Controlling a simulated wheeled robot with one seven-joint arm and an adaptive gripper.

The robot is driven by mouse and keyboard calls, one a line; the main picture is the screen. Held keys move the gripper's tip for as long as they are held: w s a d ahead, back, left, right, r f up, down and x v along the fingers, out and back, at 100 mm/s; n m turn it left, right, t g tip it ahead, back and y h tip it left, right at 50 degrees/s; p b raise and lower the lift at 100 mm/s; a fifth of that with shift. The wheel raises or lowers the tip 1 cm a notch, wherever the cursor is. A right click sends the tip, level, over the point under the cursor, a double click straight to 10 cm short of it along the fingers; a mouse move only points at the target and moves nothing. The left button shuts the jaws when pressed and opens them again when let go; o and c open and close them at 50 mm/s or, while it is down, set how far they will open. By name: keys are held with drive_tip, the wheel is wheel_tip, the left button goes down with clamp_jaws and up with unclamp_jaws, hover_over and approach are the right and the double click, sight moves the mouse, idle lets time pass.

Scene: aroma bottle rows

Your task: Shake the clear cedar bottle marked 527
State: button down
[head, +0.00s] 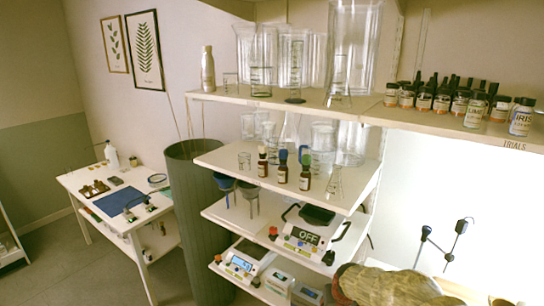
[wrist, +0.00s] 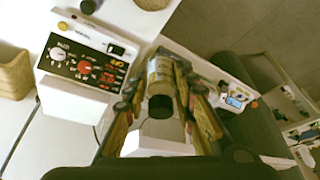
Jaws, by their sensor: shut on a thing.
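In the wrist view my gripper (wrist: 163,82) is shut on a small bottle (wrist: 160,72) with a pale label and a dark cap (wrist: 160,106). The fingers sit on both sides of it, and the cap end faces the camera. Its marking cannot be read, so I cannot tell whether it is cedar 527. My gripper does not show clearly in the head view. There, rows of labelled bottles (head: 440,98) stand on the upper right shelf above the word TRIALS. Those in front include one marked LIME (head: 475,111) and one marked IRIS (head: 521,117).
In the wrist view a white device with knobs (wrist: 85,62) stands at the left, and a smaller device (wrist: 235,97) is at the right. In the head view tall glassware (head: 352,50) and dark dropper bottles (head: 282,171) crowd the shelves. A white side table (head: 122,225) stands left.

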drive_tip(key=shift+w+r, duration=0.25)
drive_tip(key=shift+r, duration=0.5)
drive_tip(key=shift+w+r, duration=0.25)
drive_tip(key=shift+r, duration=0.5)
drive_tip(key=shift+w+r, duration=0.25)
drive_tip(key=shift+r, duration=0.5)
drive_tip(key=f, duration=0.1)
drive_tip(key=s+f, duration=0.1)
drive_tip(key=f, duration=0.3)
drive_tip(key=shift+s+f, duration=0.15)
drive_tip(key=shift+s, duration=0.15)
drive_tip(key=shift+w+f, duration=0.1)
drive_tip(key=shift+w, duration=0.45)
drive_tip(key=shift+s+r, duration=0.2)
drive_tip(key=shift+s, duration=0.1)
drive_tip(key=shift+w+f, duration=0.15)
